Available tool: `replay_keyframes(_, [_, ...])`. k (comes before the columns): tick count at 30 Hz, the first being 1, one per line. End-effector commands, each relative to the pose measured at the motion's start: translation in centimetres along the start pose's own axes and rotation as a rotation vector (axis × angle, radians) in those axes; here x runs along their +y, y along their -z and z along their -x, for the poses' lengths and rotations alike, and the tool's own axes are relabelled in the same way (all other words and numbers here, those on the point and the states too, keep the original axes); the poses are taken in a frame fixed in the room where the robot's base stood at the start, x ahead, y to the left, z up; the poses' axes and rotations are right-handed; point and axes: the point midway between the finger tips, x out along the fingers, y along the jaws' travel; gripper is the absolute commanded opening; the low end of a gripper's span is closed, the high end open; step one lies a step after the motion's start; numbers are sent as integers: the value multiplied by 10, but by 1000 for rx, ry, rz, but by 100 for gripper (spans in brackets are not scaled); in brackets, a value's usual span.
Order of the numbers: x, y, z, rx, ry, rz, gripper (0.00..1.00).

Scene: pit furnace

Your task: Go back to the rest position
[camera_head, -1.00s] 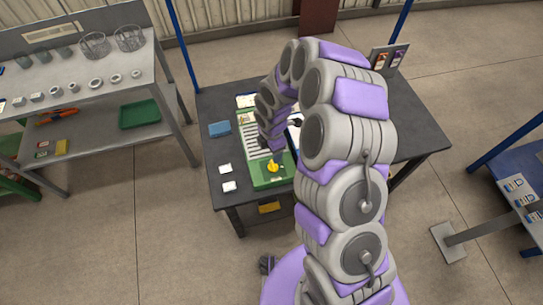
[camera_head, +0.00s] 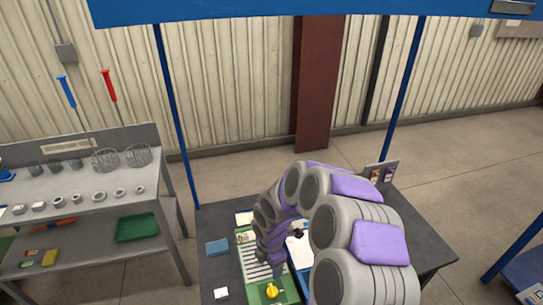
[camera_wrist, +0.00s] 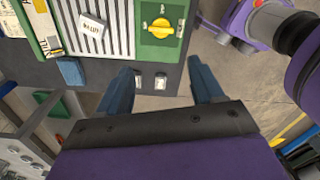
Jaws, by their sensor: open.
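My gripper (camera_wrist: 160,66) is open, with nothing between its two blue-grey fingers. In the wrist view it hangs above the dark table (camera_wrist: 100,72), with two small white blocks (camera_wrist: 161,81) showing between the fingertips. A green panel (camera_wrist: 175,50) with a yellow knob (camera_wrist: 160,28) and a grey slatted part lies beyond the fingertips. In the head view my arm is bent in an arch over the table (camera_head: 425,240), and its lower end is near the green panel (camera_head: 252,284) and yellow knob (camera_head: 271,291). The fingers cannot be made out there.
A blue block (camera_head: 217,247) lies left of the panel. A card stand (camera_head: 381,175) is at the table's back right. A grey shelf (camera_head: 75,185) with cups, rings and a green tray (camera_head: 137,227) stands left. Blue posts (camera_head: 177,120) rise around the table.

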Motion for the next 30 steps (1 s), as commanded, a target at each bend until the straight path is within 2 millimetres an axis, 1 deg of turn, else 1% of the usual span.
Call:
replay_keyframes(2, [-1,0,2,1,0,-8,67])
replay_keyframes(5, [-7,-1,14,3,0,-57,67])
replay_keyframes(8, [-19,-2,39,8,0,-163,67])
replay_keyframes(11, [-41,-5,70,10,10,-312,67])
replay_keyframes(15, [-76,-6,109,5,29,-532,67])
replay_keyframes(17, [-93,-7,125,1,37,-630,67])
replay_keyframes(20, [-122,-6,148,-8,51,-793,67])
replay_keyframes(21, [-135,-6,156,-14,59,-860,67])
replay_keyframes(25, [-175,-4,181,-30,73,-1084,67])
replay_keyframes(30, [-231,4,205,-55,98,-1388,67])
